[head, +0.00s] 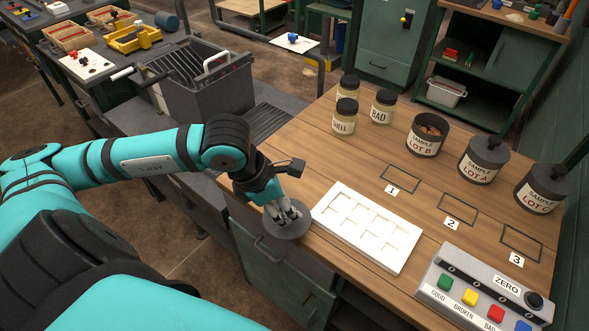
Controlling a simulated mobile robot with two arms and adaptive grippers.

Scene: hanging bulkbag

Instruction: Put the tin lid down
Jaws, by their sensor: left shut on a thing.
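My left gripper (284,212) points down at the front left edge of the wooden bench and is shut on the tin lid (288,229). The lid is a dark grey round disc, lying about flat just left of the white tray. The fingers hide its middle, and I cannot tell whether it touches the bench top. The tin marked SAMPLE LOT B (424,145) stands open at the back of the bench, with brown pieces inside. The LOT A tin (481,165) and the LOT C tin (538,194) have their lids on. My right gripper is not in view.
A white tray (330,223) with square hollows lies close right of the lid. Jars (383,110) stand at the back left. Outlined squares 1 (400,179), 2 and 3 are empty. A button box (455,282) sits at the front right. Bare wood (320,160) lies behind the tray.

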